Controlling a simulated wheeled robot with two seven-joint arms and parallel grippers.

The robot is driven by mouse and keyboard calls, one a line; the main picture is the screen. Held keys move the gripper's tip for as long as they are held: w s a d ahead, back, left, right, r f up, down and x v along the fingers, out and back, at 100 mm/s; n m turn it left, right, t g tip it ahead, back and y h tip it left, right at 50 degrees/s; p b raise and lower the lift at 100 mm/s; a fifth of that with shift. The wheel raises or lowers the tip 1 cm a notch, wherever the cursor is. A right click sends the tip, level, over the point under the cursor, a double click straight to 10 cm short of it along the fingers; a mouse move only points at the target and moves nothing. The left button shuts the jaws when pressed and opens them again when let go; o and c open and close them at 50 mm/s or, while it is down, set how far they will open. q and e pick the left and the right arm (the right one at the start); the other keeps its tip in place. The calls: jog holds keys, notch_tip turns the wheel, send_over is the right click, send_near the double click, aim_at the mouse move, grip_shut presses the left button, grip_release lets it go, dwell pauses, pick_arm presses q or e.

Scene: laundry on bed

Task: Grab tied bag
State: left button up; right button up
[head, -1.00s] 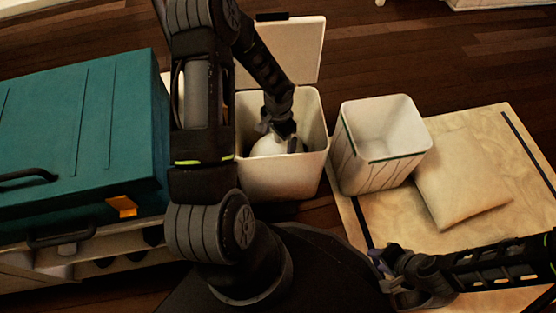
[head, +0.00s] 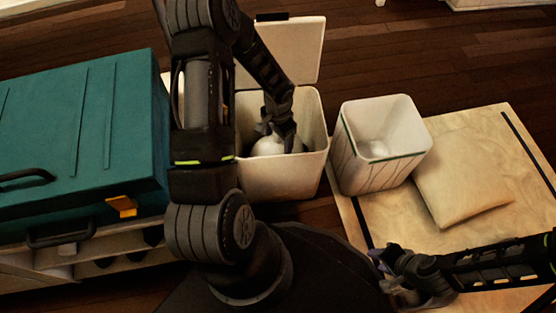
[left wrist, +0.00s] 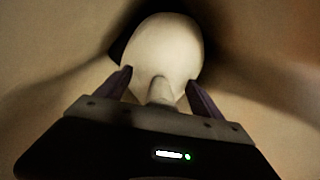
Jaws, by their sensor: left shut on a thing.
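A pale, rounded tied bag (head: 267,146) sits inside an open white bin (head: 283,183) in the middle of the head view. In the left wrist view the bag (left wrist: 160,50) is a smooth round body with a narrow neck toward me. My left gripper (head: 279,130) reaches down into the bin from above. In the left wrist view, my left gripper (left wrist: 160,88) is shut on the bag's neck, with a finger on each side. The bag's underside is hidden. My right gripper (head: 385,268) is low at the right, over the wooden board; its fingers are too unclear to read.
The bin's lid (head: 290,48) stands raised behind it. A second white bin (head: 388,160) stands to the right on a light board (head: 515,135), beside a beige cushion (head: 462,180). A teal case (head: 85,130) fills the left. Dark floor lies behind.

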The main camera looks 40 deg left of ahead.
pick_arm(q)
jog(key=c, duration=0.4)
jog(key=shift+r, duration=0.2)
notch_tip(320, 180, up, 10)
jog(key=p, duration=0.4)
jog(key=shift+f, duration=0.15)
